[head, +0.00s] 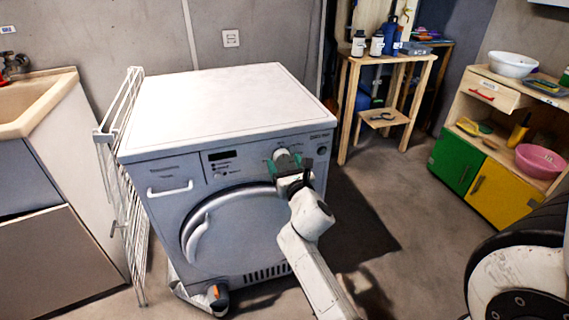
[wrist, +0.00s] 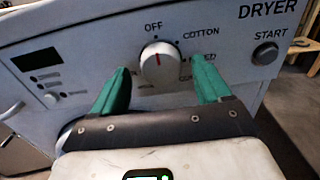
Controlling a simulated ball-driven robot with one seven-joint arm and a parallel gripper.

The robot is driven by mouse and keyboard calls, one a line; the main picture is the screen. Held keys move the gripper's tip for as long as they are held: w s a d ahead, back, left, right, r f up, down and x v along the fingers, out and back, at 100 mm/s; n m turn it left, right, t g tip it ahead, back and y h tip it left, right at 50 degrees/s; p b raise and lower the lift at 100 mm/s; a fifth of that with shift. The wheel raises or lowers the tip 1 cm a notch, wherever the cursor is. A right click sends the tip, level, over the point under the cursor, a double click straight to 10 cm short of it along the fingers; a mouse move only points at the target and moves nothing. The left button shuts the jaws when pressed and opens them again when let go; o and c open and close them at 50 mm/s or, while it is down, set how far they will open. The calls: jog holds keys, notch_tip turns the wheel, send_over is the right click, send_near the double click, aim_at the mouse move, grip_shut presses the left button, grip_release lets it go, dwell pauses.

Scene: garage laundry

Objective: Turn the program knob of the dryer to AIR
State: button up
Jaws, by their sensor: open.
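The white dryer (head: 228,175) stands in the middle of the head view. Its program knob (wrist: 160,64) is a round white dial with a red mark near the top, close to OFF in the wrist view. COTTON is printed to its upper right. Other labels lower right are partly hidden by a finger, and AIR cannot be read. My gripper (wrist: 157,88) is open, with one green finger on each side of the knob, apart from it.
The START button (wrist: 265,53) is right of the knob. A display (wrist: 36,60) with small buttons is at the panel's left. A white drying rack (head: 122,180) leans against the dryer's left side. An orange-black object (head: 217,295) lies at its foot. A wooden table (head: 388,95) stands behind right.

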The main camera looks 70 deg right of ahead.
jog(key=shift+w+d, duration=0.3)
jog(key=shift+d, duration=0.05)
jog(key=c, duration=1)
